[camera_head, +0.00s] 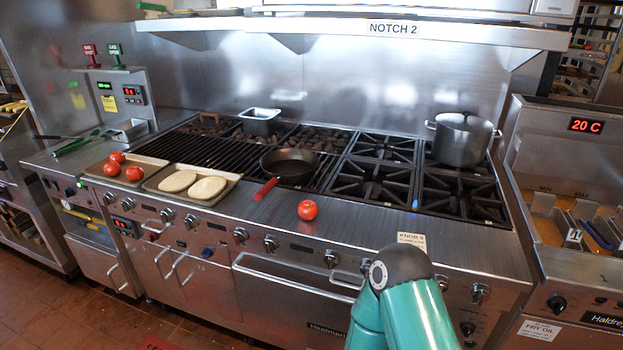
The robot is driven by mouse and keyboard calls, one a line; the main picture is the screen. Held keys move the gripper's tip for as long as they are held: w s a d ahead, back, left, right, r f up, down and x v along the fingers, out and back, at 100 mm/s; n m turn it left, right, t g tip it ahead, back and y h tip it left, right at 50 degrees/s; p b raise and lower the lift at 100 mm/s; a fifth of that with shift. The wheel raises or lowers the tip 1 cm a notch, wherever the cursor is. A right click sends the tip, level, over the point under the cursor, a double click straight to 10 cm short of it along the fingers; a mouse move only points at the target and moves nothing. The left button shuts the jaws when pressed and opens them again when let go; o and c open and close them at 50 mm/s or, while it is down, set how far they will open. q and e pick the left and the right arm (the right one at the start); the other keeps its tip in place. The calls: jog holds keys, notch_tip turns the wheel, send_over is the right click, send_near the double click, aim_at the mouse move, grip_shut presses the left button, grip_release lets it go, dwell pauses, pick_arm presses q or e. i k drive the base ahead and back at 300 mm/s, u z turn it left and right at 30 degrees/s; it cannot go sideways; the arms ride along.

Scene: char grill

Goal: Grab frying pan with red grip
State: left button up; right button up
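A dark frying pan (289,164) sits on the cooktop, between the long grill grate and the gas burners. Its red grip (265,189) points toward the front left and reaches over the steel front ledge. A teal arm of mine comes in from the bottom, right of centre, with its joint below the front edge of the range. Neither of my grippers shows in this view, and nothing touches the pan.
A tomato (307,210) lies on the ledge right of the red grip. A tray (228,188) with two flat breads lies left of it; several tomatoes lie farther left. A lidded pot (461,139) stands on the right burners. A fryer (570,190) stands at right.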

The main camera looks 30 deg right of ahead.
aim_at(286, 166)
jog(key=z, duration=0.85)
jog(key=i, duration=0.45)
jog(key=z, duration=0.1)
